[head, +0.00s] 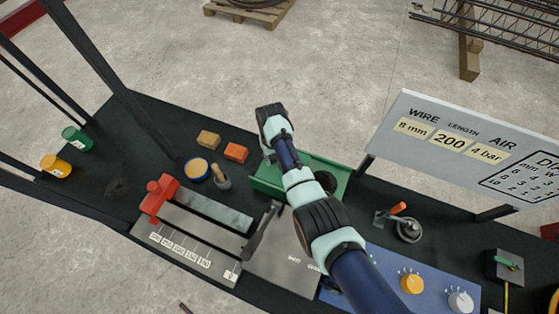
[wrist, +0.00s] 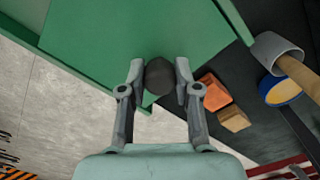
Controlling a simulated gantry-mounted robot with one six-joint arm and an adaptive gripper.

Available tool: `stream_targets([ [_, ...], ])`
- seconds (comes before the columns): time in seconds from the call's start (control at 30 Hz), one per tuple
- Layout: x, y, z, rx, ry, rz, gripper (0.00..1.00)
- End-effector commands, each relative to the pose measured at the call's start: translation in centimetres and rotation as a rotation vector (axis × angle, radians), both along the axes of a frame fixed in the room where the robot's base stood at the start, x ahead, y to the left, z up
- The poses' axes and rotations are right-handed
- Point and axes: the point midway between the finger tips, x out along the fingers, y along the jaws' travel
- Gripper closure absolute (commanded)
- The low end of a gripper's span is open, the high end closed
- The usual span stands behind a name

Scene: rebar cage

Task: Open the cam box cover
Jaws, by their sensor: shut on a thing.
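The green cam box (head: 265,184) stands near the middle of the black bench, partly hidden by my arm in the head view. In the wrist view its green cover (wrist: 135,30) fills the upper part of the picture. A dark round knob (wrist: 160,84) sits near the cover's edge. My gripper (wrist: 159,72) has one finger on each side of the knob and is shut on it. In the head view my fingertips are hidden behind my wrist. I cannot tell whether the cover is lifted.
An orange block (head: 236,152), a tan block (head: 208,139) and a blue-rimmed yellow tin (head: 196,169) lie left of the box. A wooden-handled tool in a grey cup (head: 221,177) stands close by. A grey sign board (head: 460,145) rises at the right.

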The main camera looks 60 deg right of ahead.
Motion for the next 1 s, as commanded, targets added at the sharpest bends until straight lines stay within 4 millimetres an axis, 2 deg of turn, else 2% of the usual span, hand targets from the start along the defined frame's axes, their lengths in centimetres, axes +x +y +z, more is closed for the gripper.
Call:
stream_targets([
  [0.27,0.0,0.0,0.0,-0.001,-0.002,0.0,1.0],
  [0.3,0.0,0.0,0.0,-0.001,-0.002,0.0,0.63],
  [0.43,0.0,0.0,0.0,-0.001,-0.002,0.0,0.43],
  [0.77,0.0,0.0,0.4,-0.001,-0.001,0.0,0.43],
  [0.87,0.1,-0.1,1.7,-0.003,-0.002,0.0,0.43],
  [1.0,0.1,-0.1,5.2,-0.005,-0.005,0.0,0.43],
])
